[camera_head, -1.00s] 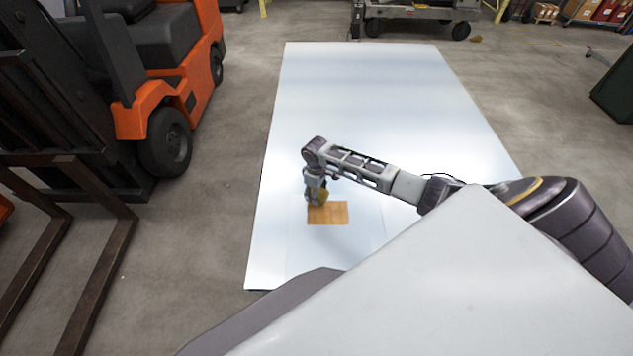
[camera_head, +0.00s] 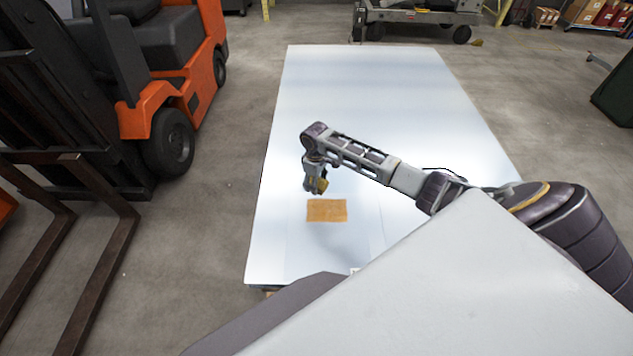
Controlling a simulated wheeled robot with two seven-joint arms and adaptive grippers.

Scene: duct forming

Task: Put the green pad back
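No clearly green pad shows. A flat orange-tan pad (camera_head: 327,211) lies on the long white sheet (camera_head: 370,85), near its left front part. My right gripper (camera_head: 316,188) points down just behind and above the tan pad, apart from it. A small yellowish patch shows at its fingertips; I cannot tell whether it is a held object or part of the gripper. The fingers are too small to read. My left gripper is out of view.
An orange forklift (camera_head: 165,80) with dark forks (camera_head: 95,265) stands on the floor at left. A grey wheeled cart (camera_head: 420,15) stands behind the sheet. Boxes (camera_head: 590,12) are at the back right. The far part of the sheet is clear.

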